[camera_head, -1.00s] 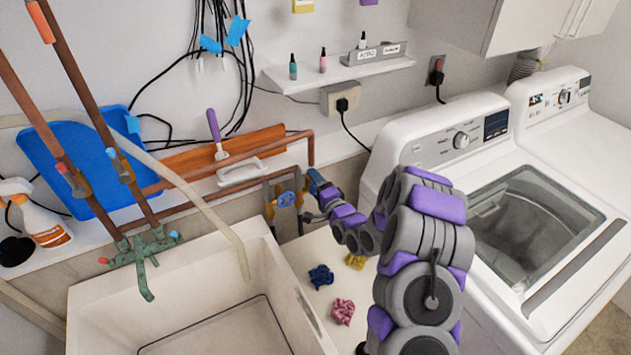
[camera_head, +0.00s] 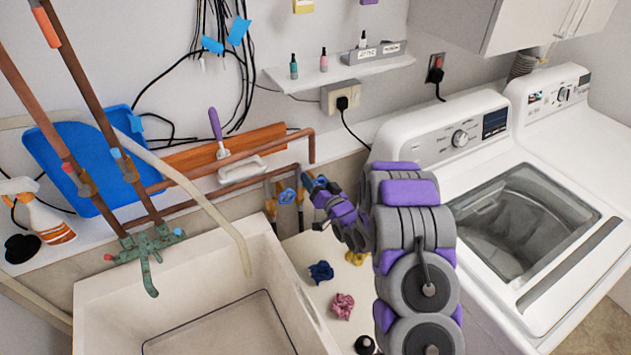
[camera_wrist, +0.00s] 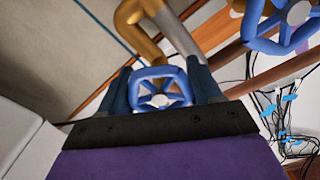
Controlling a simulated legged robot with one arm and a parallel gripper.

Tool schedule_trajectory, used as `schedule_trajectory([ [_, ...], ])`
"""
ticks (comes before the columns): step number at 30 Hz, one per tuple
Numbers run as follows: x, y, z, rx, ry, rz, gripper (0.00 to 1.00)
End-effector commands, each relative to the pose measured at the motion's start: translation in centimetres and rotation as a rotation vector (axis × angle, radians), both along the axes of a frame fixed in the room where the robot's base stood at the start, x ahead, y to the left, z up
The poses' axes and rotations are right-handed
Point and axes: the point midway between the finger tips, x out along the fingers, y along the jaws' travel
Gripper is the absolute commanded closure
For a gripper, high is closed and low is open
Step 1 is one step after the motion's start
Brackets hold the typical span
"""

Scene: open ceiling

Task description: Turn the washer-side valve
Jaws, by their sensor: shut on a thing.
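Two blue valve handles sit on the pipes between the sink and the washer. The left handle (camera_head: 287,196) is free. My gripper (camera_head: 308,182) is at the right one, on the washer side, and mostly hides it in the head view. In the wrist view, the washer-side valve handle (camera_wrist: 161,88) is a blue spoked wheel between the two dark fingers of my gripper (camera_wrist: 163,90), which is shut on it. The other blue handle (camera_wrist: 292,18) shows at the upper right, apart from my fingers.
The white washer (camera_head: 435,145) stands close on the right of my arm. The sink (camera_head: 100,300) is at lower left. Blue, pink and yellow scrunchies (camera_head: 321,271) lie on the pale surface below my gripper. Copper pipes (camera_head: 230,187) run along the wall.

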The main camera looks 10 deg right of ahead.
Motion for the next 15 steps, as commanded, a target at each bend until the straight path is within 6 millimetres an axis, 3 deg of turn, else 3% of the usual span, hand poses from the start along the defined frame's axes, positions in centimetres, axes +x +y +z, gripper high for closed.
schedule_trajectory([
  [15, -0.17, 0.01, -0.63, -0.469, -0.142, 0.003, 0.67],
])
